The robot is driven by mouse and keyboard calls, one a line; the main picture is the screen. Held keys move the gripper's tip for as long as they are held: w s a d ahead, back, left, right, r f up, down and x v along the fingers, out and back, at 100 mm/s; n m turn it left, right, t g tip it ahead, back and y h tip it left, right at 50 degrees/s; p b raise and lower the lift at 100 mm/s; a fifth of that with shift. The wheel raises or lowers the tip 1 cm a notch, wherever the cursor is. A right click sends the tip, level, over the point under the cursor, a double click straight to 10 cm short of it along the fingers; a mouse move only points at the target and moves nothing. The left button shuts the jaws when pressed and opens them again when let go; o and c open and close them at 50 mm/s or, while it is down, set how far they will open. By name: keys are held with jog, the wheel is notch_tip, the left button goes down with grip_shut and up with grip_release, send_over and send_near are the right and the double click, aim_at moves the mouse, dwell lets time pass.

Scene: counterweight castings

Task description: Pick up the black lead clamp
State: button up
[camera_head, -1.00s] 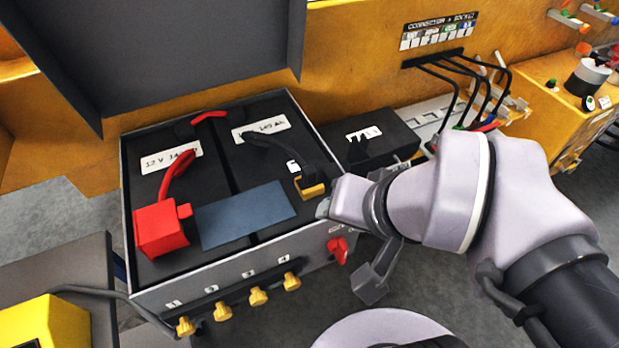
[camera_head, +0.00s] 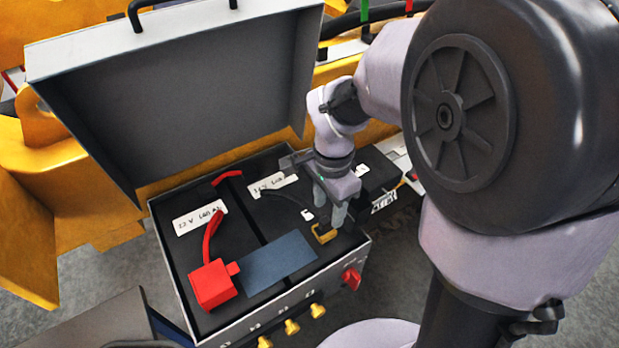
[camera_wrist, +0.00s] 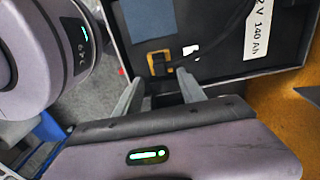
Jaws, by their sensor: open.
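The black lead (camera_head: 289,203) lies on the right-hand battery in the open case. Its front end meets a yellow bracket (camera_head: 324,235), where the black clamp is hard to tell from the black battery top. In the wrist view the lead's end (camera_wrist: 182,66) runs into the yellow bracket (camera_wrist: 158,62). My gripper (camera_head: 336,214) points down over the case's right front part, close to the bracket. In the wrist view its fingers (camera_wrist: 159,82) are apart, with the bracket just beyond the tips and nothing clearly held.
The case's raised lid (camera_head: 180,100) stands behind. A red clamp box (camera_head: 212,285) and a blue-grey panel (camera_head: 278,263) lie left of the bracket. A black box (camera_head: 378,172) stands to the right.

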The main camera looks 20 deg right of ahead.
aim_at(325, 220)
jog(key=f, duration=0.1)
jog(key=f+b, duration=0.1)
jog(key=f, duration=0.3)
jog(key=shift+a+f, duration=0.25)
jog(key=shift+a, duration=0.1)
grip_shut()
